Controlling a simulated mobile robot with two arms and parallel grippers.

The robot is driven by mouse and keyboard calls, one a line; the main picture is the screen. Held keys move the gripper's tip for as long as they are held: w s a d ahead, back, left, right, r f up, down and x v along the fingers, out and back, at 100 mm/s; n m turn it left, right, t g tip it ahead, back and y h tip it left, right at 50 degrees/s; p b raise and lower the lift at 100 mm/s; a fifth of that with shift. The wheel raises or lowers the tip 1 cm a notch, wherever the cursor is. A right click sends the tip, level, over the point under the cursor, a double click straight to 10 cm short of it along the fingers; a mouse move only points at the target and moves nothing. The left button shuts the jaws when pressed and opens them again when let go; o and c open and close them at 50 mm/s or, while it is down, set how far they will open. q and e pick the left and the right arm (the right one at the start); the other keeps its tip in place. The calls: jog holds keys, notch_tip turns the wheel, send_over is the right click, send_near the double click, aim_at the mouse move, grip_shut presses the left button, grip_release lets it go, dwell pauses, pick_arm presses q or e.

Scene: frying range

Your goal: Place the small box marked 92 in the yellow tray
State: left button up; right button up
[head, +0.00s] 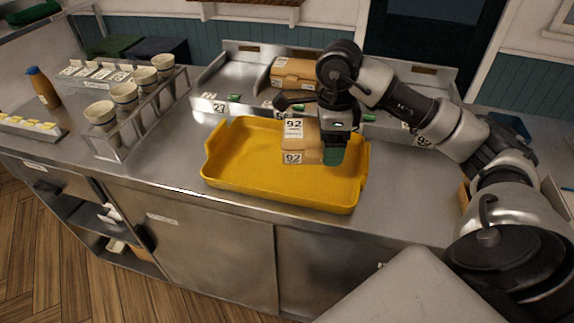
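The small brown box marked 92 (300,141) shows its white labels on the top and front. In the head view it is over the right half of the yellow tray (235,184). My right gripper (328,146) reaches down from above and appears shut on the box, with a green fingertip pad along its right side. The other finger is mostly hidden. I cannot tell whether the box touches the tray floor. The tray lies on the steel counter and otherwise looks empty. My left gripper is not in view.
A steel rack with numbered compartments (214,104) stands behind the tray, with another brown box (293,72) in it. The counter right of the tray (405,190) is clear.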

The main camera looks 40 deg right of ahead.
jog(key=shift+d+r+m, duration=0.25)
jog(key=shift+d+m, duration=0.2)
jog(key=shift+m, duration=0.15)
jog(key=shift+d+r+m, duration=0.25)
jog(key=shift+d+m, duration=0.15)
jog(key=shift+m, duration=0.2)
jog(key=shift+w, duration=0.3)
jog(key=w+a+f+p, duration=0.1)
jog(key=w+f, duration=0.1)
jog(key=w, duration=0.1)
jog(key=w+a+f+p, duration=0.1)
jog(key=w+f, duration=0.1)
jog(key=w, duration=0.1)
jog(key=w+a+f+p, duration=0.1)
jog(key=w+f, duration=0.1)
jog(key=w, duration=0.2)
jog(key=shift+a+f, duration=0.25)
jog(key=shift+a, duration=0.05)
jog(key=shift+w+f+p, duration=0.15)
jog(key=shift+p, duration=0.15)
notch_tip(320, 180, down, 4)
jog(key=shift+r+p, duration=0.1)
jog(key=shift+p, duration=0.65)
